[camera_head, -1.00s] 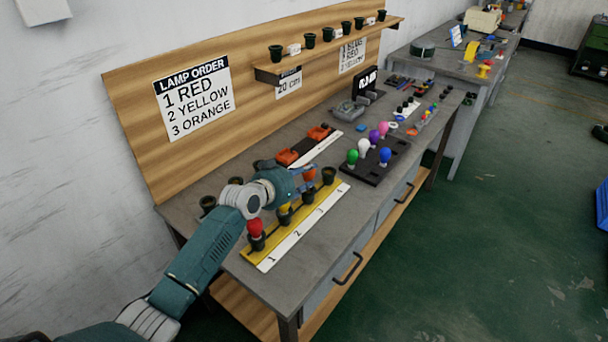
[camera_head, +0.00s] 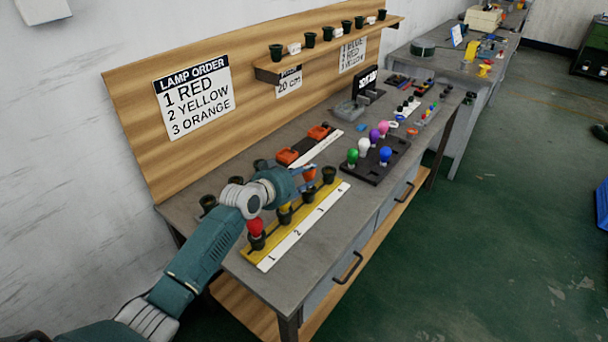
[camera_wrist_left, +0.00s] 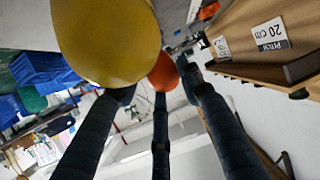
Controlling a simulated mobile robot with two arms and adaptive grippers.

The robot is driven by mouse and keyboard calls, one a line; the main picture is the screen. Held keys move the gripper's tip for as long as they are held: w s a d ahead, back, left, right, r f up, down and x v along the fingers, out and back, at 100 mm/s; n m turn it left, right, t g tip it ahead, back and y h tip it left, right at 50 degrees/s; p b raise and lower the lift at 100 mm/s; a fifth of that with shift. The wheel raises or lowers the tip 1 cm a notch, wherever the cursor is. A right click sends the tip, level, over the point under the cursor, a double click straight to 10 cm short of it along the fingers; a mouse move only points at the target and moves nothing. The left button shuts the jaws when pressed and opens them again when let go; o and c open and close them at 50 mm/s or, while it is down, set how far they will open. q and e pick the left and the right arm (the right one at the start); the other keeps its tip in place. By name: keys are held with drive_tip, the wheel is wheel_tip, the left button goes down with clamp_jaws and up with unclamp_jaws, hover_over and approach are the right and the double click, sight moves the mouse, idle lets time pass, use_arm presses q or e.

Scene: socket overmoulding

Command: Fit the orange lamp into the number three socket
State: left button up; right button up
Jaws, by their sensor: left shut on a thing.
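My left gripper (camera_head: 308,172) is shut on the orange lamp (camera_head: 310,175), holding it over the number three socket (camera_head: 309,202) on the yellow strip (camera_head: 262,243). Whether the lamp's lower end touches the socket is too small to tell. In the left wrist view the orange lamp (camera_wrist_left: 163,72) sits between the fingers. The red lamp (camera_head: 254,226) stands in socket one. The yellow lamp (camera_head: 285,207) stands in socket two, partly hidden by my gripper; it looms large in the left wrist view (camera_wrist_left: 105,35). Socket four (camera_head: 329,175) is empty. My right gripper is out of view.
A black tray (camera_head: 372,176) with several coloured lamps lies to the right of the strip. Orange and black parts (camera_head: 288,156) lie behind my gripper. A lamp order sign (camera_head: 193,97) reads red, yellow, orange. The table's front edge is clear.

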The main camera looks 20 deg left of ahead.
use_arm(q)
drive_tip(key=shift+f+b, duration=0.8)
drive_tip(key=shift+f, duration=0.3)
drive_tip(key=o, duration=1.1)
drive_tip(key=shift+r, duration=0.15)
wheel_tip(320, 180, up, 10)
drive_tip(key=shift+f, duration=0.1)
